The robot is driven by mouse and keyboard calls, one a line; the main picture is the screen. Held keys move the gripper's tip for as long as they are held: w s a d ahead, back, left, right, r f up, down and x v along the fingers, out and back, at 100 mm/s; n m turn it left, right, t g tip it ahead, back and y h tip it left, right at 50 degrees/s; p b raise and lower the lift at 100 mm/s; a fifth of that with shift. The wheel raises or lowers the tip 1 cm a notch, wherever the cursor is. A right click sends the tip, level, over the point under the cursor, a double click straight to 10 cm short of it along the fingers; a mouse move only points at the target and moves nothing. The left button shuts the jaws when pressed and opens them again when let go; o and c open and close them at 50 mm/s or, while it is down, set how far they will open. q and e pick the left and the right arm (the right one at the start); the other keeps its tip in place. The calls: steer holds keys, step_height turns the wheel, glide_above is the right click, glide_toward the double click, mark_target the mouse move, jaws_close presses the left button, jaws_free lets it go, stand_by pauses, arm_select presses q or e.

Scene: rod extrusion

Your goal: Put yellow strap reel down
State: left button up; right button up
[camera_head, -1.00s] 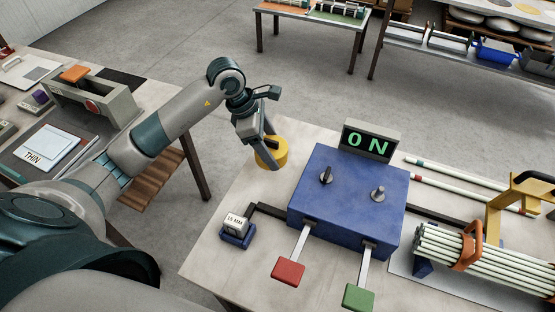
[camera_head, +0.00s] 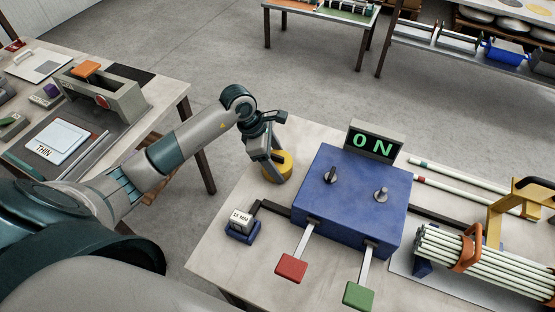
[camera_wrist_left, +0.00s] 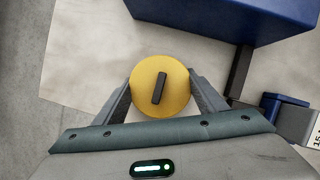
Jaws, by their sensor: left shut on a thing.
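The yellow strap reel (camera_head: 283,167) is at the table's back left corner, just left of the blue machine. It also shows in the left wrist view (camera_wrist_left: 146,86) as a yellow disc with a dark slot or bar across its middle. My left gripper (camera_head: 270,172) is shut on the reel, with one finger on each side of it in the wrist view (camera_wrist_left: 160,92). Whether the reel's underside touches the tabletop I cannot tell. My right gripper is not in view.
A 15 MM block (camera_head: 241,222) sits in front. Bare tabletop (camera_head: 215,265) shows at front left.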

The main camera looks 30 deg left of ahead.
mark_target(273, 155)
arm_select(q)
steer(key=shift+f, duration=0.2)
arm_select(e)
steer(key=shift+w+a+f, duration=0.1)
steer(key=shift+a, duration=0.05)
arm_select(q)
steer(key=o, duration=1.2)
steer(key=shift+o, duration=0.2)
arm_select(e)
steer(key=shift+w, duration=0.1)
arm_select(q)
steer(key=shift+r, duration=0.2)
steer(key=shift+a+r, duration=0.15)
steer(key=shift+r, duration=0.15)
steer(key=b+v, duration=0.1)
steer(key=v, duration=0.4)
steer(key=shift+a+b, duration=0.1)
steer(key=shift+b, duration=0.3)
steer(key=b+v, duration=0.1)
steer(key=v, duration=0.5)
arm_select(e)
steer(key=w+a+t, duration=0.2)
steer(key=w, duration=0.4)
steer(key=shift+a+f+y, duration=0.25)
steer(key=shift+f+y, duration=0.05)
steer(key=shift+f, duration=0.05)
